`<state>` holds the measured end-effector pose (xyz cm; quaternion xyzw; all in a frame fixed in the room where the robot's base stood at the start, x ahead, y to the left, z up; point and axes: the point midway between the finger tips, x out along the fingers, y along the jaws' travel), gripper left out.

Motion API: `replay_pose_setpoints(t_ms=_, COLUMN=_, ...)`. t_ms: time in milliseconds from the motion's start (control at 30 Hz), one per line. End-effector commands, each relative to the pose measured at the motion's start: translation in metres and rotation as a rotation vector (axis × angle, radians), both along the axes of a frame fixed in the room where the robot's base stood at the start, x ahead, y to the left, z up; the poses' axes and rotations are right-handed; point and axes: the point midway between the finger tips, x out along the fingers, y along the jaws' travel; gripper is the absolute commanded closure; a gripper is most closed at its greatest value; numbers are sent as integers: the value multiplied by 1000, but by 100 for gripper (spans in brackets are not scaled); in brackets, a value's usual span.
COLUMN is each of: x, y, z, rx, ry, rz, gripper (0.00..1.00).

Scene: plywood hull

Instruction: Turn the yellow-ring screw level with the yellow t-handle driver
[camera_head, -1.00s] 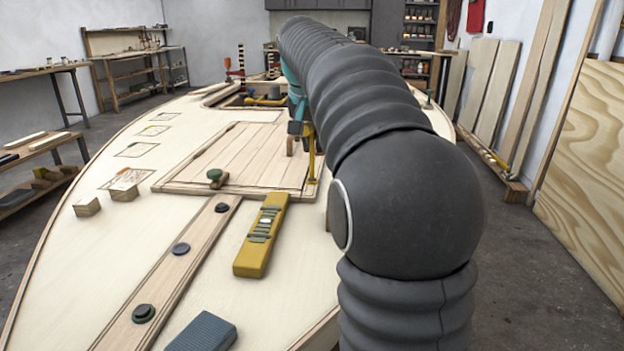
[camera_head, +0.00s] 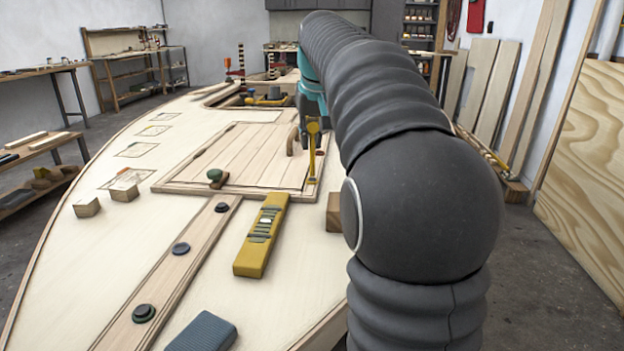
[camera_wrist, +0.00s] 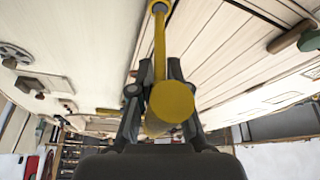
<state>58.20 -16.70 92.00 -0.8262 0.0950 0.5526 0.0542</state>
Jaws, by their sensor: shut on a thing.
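My gripper (camera_wrist: 155,95) is shut on the handle of the yellow t-handle driver (camera_wrist: 172,102). In the wrist view the driver's round handle end faces the camera, and its shaft runs up to the top edge. In the head view the driver (camera_head: 312,155) stands about upright, its shaft reaching down to the right edge of the planked hatch panel (camera_head: 245,155). A yellow rounded piece (camera_wrist: 158,6) shows at the shaft's far end; I cannot tell whether it is the screw's ring or part of the driver. The screw head is not clearly visible.
A yellow level-like tool (camera_head: 254,258), a blue-grey block (camera_head: 203,332) and a wood block (camera_head: 334,212) lie nearer on the pale deck. A strip (camera_head: 165,272) bears dark round caps. A green-topped knob (camera_head: 215,175) stands on the hatch. My arm covers the right side.

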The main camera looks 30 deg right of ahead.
Motion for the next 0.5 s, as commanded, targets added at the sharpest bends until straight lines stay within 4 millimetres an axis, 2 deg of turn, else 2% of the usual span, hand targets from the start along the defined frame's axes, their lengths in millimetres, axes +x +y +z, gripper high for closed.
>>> replay_pose_setpoints(t_ms=500, x=0, y=3, z=0, rx=2, ry=-1, rz=514, gripper=100)
